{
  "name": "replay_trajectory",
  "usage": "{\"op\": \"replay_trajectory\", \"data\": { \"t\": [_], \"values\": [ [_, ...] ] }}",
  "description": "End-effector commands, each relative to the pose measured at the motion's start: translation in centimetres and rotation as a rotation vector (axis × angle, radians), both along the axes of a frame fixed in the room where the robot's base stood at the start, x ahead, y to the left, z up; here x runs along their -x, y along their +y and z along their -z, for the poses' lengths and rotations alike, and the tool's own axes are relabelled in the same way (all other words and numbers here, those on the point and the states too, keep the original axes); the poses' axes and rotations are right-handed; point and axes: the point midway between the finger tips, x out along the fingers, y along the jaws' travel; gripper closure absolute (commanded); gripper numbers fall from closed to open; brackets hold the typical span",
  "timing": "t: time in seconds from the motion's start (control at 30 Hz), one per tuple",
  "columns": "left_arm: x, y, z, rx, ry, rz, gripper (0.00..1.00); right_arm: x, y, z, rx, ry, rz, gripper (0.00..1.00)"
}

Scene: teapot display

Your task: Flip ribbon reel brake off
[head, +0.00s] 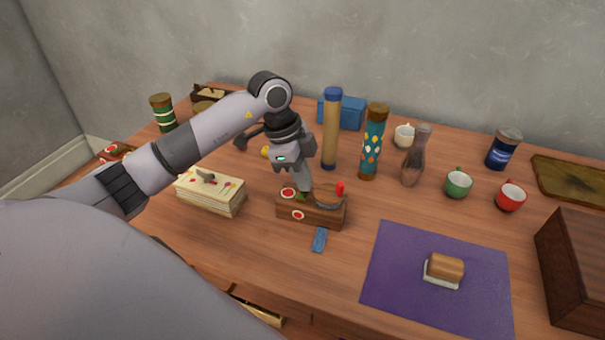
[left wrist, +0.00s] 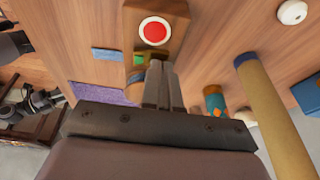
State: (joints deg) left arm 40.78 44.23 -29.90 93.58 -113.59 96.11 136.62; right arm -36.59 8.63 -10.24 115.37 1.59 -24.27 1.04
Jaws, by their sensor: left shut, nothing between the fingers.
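A small wooden box (head: 324,218) with red-and-white round discs stands mid-table, and a red upright tab (head: 340,188) rises at its right end beside a rounded part that looks like the reel. A small green piece shows on its top. My left gripper (head: 304,187) points down at the box's top left, shut and empty, left of the red tab. In the left wrist view the shut fingers (left wrist: 160,75) are close to the green piece (left wrist: 139,59) and a red disc (left wrist: 155,31) on the box. Contact cannot be told. The fingers and gripper body hide part of the box.
A stack of cards or books (head: 210,195) is left of the box. A tall tan cylinder (head: 331,135) and a patterned teal cylinder (head: 374,145) stand behind. A blue tag (head: 319,240) lies in front. A purple mat (head: 400,285) is right, with open table between.

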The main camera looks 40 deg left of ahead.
Motion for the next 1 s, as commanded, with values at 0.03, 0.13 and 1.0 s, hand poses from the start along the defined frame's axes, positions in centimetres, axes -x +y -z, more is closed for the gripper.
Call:
{"op": "replay_trajectory", "data": {
  "t": [0.03, 0.13, 1.0],
  "values": [
    [0.0, 0.0, 0.1, -0.001, 0.001, 0.000, 1.00, 0.1, 0.0, 0.2, 0.001, 0.004, 0.001, 0.57],
    [0.1, 0.0, 0.0, -0.001, 0.001, 0.000, 1.00, 0.1, -0.1, 0.2, 0.003, 0.007, 0.001, 0.57],
    [1.4, -0.2, -0.7, 0.000, 0.000, -0.001, 1.00, 0.1, -0.1, -1.2, 0.002, -0.001, 0.008, 0.57]
  ]
}}
